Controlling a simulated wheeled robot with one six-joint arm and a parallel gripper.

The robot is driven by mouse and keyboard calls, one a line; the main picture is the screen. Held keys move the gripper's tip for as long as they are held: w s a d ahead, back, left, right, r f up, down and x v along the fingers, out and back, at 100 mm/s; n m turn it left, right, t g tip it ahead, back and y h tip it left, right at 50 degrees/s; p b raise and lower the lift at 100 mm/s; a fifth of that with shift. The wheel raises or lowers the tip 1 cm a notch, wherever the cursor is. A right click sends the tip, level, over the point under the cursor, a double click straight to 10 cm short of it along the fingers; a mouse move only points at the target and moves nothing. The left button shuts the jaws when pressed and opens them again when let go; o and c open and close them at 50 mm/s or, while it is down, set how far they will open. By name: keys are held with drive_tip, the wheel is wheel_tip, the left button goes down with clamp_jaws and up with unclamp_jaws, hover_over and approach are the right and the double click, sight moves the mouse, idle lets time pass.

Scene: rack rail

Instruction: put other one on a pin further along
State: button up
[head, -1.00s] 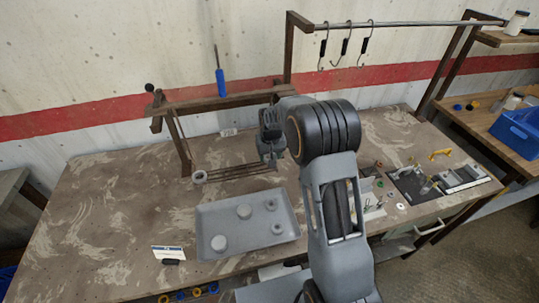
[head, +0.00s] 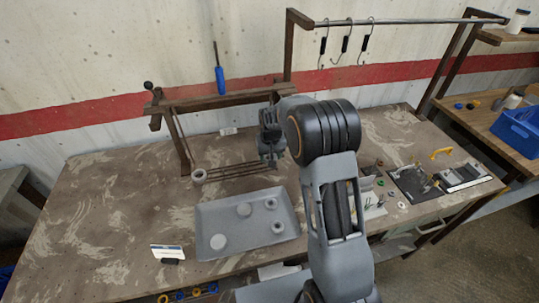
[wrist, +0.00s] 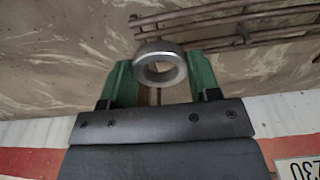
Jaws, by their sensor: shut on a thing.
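My gripper (wrist: 152,85), with green fingers, is shut on a grey metal ring (wrist: 160,68) in the wrist view. In the head view my gripper (head: 270,160) hangs above the bench, in front of the wooden rail (head: 225,98); the ring cannot be made out there. A blue-handled tool (head: 220,80) stands at the rail. A black knob (head: 149,86) is at its left end. Pins on the rail are hard to make out, partly behind my arm.
Thin dark rods (head: 240,170) lie low under the rail, with a pale ring (head: 199,176) at their left end. A grey tray (head: 215,215) holds two discs and two small rings. Hooks (head: 345,45) hang from a bar. The bench's left side is mostly clear.

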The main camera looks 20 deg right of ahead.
drive_tip(key=shift+f+b, duration=0.8)
drive_tip(key=shift+f, duration=0.35)
drive_tip(key=o, duration=1)
